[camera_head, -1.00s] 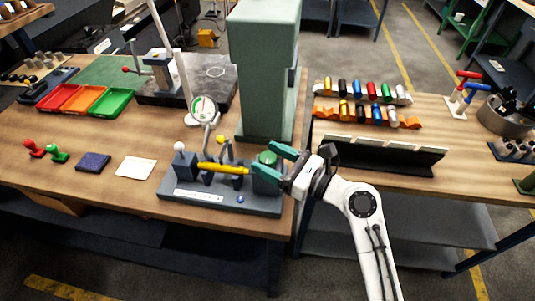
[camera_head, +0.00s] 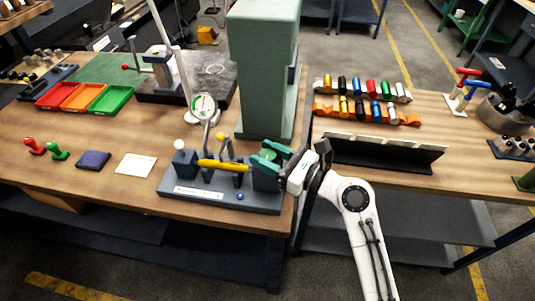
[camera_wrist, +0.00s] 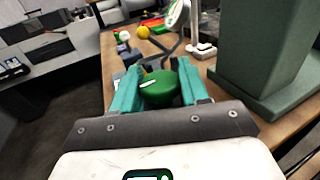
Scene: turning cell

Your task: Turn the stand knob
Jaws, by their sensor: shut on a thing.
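The stand knob (camera_wrist: 159,90) is a green round knob with a white mark line, at the right end of the grey stand (camera_head: 220,198). It shows between the fingers in the wrist view. My gripper (camera_head: 272,158) is shut on the knob, with one teal finger on each side of it. In the head view the fingers partly hide the knob. A yellow bar (camera_head: 222,166) lies across the stand's uprights, and a dial gauge (camera_head: 204,106) stands above them. A white ball knob (camera_head: 179,145) is at the left end.
A tall green column (camera_head: 262,75) stands close behind the gripper. A black rack (camera_head: 385,153) is to the right. Red, orange and green trays (camera_head: 109,99), a blue pad (camera_head: 93,160) and a white card (camera_head: 135,165) lie left. The table's front edge is close to the stand.

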